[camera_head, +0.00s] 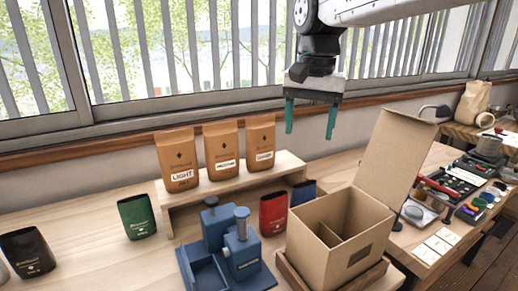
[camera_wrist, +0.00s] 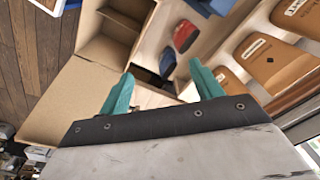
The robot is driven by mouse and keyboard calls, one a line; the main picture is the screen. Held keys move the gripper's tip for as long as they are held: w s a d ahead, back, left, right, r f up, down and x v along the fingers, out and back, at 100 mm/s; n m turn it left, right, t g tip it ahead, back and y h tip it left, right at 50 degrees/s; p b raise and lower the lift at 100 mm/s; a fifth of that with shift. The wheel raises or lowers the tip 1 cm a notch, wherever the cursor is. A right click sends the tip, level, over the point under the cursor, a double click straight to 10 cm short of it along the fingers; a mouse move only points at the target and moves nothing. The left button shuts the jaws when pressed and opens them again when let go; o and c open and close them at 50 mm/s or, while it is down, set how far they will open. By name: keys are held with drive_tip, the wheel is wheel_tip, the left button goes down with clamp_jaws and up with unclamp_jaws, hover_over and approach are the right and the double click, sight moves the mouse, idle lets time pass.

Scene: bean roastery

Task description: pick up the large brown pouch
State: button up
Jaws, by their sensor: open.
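Three large brown pouches stand upright in a row on a low wooden riser (camera_head: 190,199): one labelled LIGHT (camera_head: 178,158), a middle one (camera_head: 222,148) and a right one (camera_head: 262,140). In the wrist view, the LIGHT pouch (camera_wrist: 302,22), the middle pouch (camera_wrist: 272,66) and part of the right pouch (camera_wrist: 236,83) show at the right. My gripper (camera_head: 310,132) is open and empty, fingers pointing down, in the air to the right of the pouches and above the open box. Its teal fingers also show in the wrist view (camera_wrist: 162,72). Nothing is between them.
An open cardboard box (camera_head: 321,248) with a raised flap (camera_head: 394,150) stands right of the riser. A tan bag (camera_head: 473,102) stands at far right.

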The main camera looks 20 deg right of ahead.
drive_tip(key=w+a+r+m, duration=0.15)
drive_tip(key=w+m, duration=0.25)
drive_tip(key=w, duration=1)
drive_tip(key=m, duration=0.4)
hover_over(260, 126)
drive_tip(key=shift+s+d+f+g, duration=0.1)
drive_tip(key=shift+f+g, duration=0.1)
drive_tip(key=shift+f, duration=0.35)
drive_tip(key=shift+s+d+f+g, duration=0.1)
drive_tip(key=shift+f+g, duration=0.1)
drive_tip(key=shift+f, duration=0.3)
drive_tip(key=shift+w+f+m, duration=0.25)
drive_tip(key=shift+f+m, duration=0.05)
drive_tip(key=shift+f, duration=0.35)
drive_tip(key=shift+w+f, duration=0.15)
drive_tip(key=shift+f, duration=3.2)
drive_tip(key=shift+f, duration=0.25)
clamp_jaws()
drive_tip(key=shift+r, duration=0.1)
